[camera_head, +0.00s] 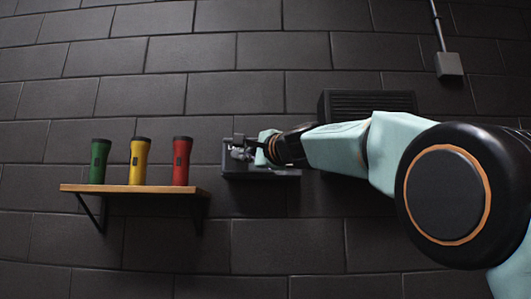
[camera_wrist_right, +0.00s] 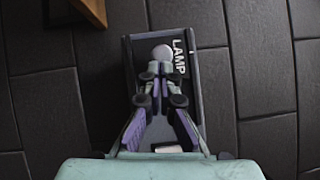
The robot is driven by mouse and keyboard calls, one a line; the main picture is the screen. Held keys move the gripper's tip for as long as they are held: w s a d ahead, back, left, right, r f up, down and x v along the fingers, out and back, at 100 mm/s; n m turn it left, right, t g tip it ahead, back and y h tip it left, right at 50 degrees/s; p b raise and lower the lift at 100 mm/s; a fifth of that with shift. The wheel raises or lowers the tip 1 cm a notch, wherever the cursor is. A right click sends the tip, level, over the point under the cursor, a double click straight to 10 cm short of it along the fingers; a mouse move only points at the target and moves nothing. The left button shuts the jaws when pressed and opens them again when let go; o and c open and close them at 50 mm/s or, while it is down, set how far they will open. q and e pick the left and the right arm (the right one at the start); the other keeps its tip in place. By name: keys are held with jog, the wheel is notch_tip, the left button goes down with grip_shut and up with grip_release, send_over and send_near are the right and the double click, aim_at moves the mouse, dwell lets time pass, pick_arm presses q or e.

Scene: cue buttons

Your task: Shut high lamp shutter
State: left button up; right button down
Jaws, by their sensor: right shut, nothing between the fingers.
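A dark box lettered LAMP (camera_wrist_right: 180,58) is fixed to the wall. In the head view the lamp box (camera_head: 283,173) shows left of centre, mostly behind my right gripper. A pale grey round knob (camera_wrist_right: 161,52) shows on the box in the wrist view, just beyond my fingertips. My right gripper (camera_wrist_right: 159,70) is shut and empty, its tips at or very near the knob; I cannot tell if they touch. It also shows in the head view (camera_head: 241,149), in front of the box. The shutter's state cannot be made out. My left gripper is not in view.
A wooden shelf (camera_head: 130,189) left of the box carries a green (camera_head: 99,161), a yellow (camera_head: 138,161) and a red tumbler (camera_head: 181,161). A louvred dark box (camera_head: 368,103) is behind my right arm. A conduit box (camera_head: 449,65) is at upper right.

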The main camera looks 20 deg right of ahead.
jog(key=v, duration=0.7)
jog(key=shift+s+a+r, duration=0.15)
jog(key=shift+a, duration=0.15)
